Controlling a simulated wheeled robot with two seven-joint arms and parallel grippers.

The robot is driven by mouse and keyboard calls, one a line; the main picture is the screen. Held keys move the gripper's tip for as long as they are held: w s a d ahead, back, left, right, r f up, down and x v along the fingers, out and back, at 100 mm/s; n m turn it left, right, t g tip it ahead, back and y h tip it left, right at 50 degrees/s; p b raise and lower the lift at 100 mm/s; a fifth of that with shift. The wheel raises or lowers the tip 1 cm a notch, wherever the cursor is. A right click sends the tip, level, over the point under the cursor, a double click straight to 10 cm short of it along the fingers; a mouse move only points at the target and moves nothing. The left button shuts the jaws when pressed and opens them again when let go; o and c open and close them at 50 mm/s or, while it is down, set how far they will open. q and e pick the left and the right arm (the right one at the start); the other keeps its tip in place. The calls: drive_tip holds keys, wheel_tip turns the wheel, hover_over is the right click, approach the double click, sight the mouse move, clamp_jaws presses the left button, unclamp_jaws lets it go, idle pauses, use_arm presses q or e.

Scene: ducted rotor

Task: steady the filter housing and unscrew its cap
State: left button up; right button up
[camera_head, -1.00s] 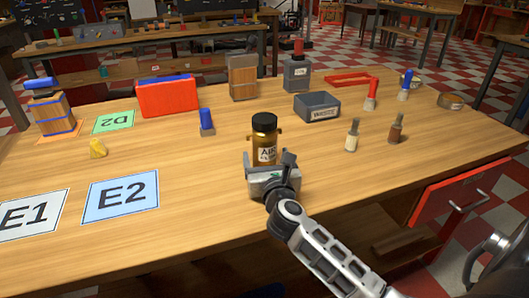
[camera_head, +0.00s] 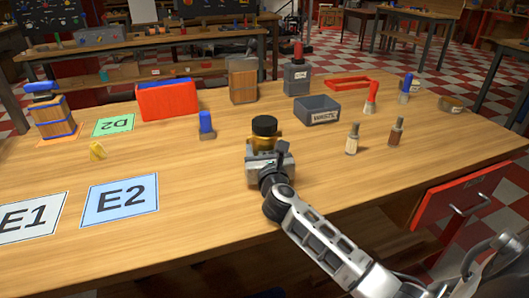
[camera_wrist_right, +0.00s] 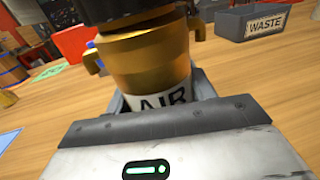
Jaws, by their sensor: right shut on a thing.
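The filter housing (camera_head: 262,143) is an amber-gold cylinder with small side lugs. It stands upright near the middle of the table, with a wide black cap (camera_head: 264,124) on top. In the right wrist view the housing (camera_wrist_right: 150,62) fills the upper middle, above a white label reading AIR, and the cap (camera_wrist_right: 115,10) is cut off by the top edge. My right gripper (camera_head: 268,155) is shut on the housing below its lugs and hides its lower part in the head view. My left gripper is not in view.
A grey WASTE box (camera_head: 318,110) stands behind and right. Two small bottles (camera_head: 353,139) (camera_head: 396,132) stand right of the housing. A blue-topped block (camera_head: 206,125) stands to the left, beyond the E2 mat (camera_head: 120,199).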

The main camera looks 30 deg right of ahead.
sight(271, 124)
drive_tip(key=shift+r, duration=0.15)
drive_tip(key=shift+r+p, duration=0.35)
drive_tip(key=shift+r, duration=0.25)
drive_tip(key=r, duration=0.1)
drive_tip(key=r+p, duration=0.1)
drive_tip(key=shift+s+r, duration=0.2)
drive_tip(key=shift+r, duration=0.15)
drive_tip(key=s+r+p, duration=0.1)
drive_tip(key=r, duration=0.1)
drive_tip(key=s+a+r+p, duration=0.1)
drive_tip(key=s+r, duration=0.1)
drive_tip(key=s+r+p, duration=0.1)
drive_tip(key=shift+s+a+r, duration=0.15)
drive_tip(key=shift+s+r, duration=0.25)
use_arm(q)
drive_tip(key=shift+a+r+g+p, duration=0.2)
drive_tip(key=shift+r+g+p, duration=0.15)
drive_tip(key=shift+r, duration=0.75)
use_arm(e)
drive_tip(key=s+a+r, duration=0.2)
drive_tip(key=s+r, duration=0.1)
drive_tip(key=s, duration=0.5)
drive_tip(key=shift+s, duration=0.25)
